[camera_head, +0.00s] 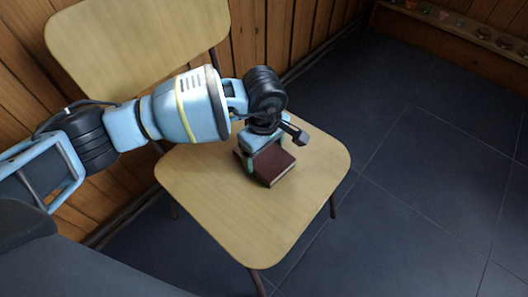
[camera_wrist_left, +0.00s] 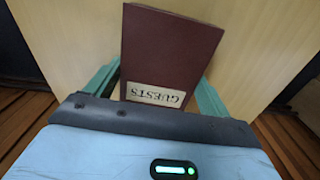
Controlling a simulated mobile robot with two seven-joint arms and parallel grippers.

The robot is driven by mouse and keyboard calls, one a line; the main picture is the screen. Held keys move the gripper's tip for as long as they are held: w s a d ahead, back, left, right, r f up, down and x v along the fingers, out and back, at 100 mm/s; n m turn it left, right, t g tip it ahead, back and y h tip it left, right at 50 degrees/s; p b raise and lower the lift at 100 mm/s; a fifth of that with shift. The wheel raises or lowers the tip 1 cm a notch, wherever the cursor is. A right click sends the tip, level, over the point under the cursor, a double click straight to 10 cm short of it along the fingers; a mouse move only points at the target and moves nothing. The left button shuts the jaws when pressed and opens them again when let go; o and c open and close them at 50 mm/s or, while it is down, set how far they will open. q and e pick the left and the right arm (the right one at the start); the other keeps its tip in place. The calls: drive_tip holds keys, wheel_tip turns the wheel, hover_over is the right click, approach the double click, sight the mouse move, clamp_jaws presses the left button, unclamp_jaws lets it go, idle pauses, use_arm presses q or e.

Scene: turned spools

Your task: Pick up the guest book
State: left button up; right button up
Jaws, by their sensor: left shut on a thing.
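The guest book (camera_head: 273,168) is a dark red-brown book on the seat of a wooden chair (camera_head: 233,218). In the left wrist view the book (camera_wrist_left: 168,48) shows its cover with a pale label reading GUESTS, upside down. My left gripper (camera_head: 264,160) reaches down over the book from above. Its green fingers (camera_wrist_left: 162,92) stand on either side of the book, and it is shut on it. The head view hides part of the book behind the gripper. I cannot tell whether the book is clear of the seat. My right gripper is not in view.
The chair's backrest (camera_head: 140,45) rises at the upper left, by a wood-plank wall (camera_head: 290,35). A low wooden ledge (camera_head: 470,32) with several small items runs along the upper right. Dark tiled floor (camera_head: 420,180) lies open to the right.

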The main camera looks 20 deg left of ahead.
sight(265, 155)
use_arm(q)
wheel_tip(265, 155, up, 4)
drive_tip(key=shift+s+d+f+p, duration=0.1)
drive_tip(key=shift+s+d+p, duration=0.05)
drive_tip(key=shift+p, duration=0.6)
drive_tip(key=s+d+p, duration=0.1)
drive_tip(key=s+d, duration=0.2)
drive_tip(key=s, duration=0.1)
drive_tip(key=s+d+p, duration=0.1)
drive_tip(key=s+d, duration=0.2)
drive_tip(key=s, duration=0.1)
drive_tip(key=s+d+r+p, duration=0.1)
drive_tip(key=s+d, duration=0.2)
drive_tip(key=s, duration=0.1)
drive_tip(key=shift+s+d, duration=0.25)
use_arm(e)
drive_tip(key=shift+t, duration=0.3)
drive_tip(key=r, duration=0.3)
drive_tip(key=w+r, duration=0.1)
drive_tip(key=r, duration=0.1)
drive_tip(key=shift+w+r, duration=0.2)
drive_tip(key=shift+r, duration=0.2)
use_arm(q)
drive_tip(key=a+r+m, duration=1.2)
drive_tip(key=a+r, duration=0.3)
drive_tip(key=a, duration=0.4)
drive_tip(key=shift+s+r+m, duration=0.15)
drive_tip(key=shift+r+m, duration=0.15)
drive_tip(key=shift+r, duration=0.1)
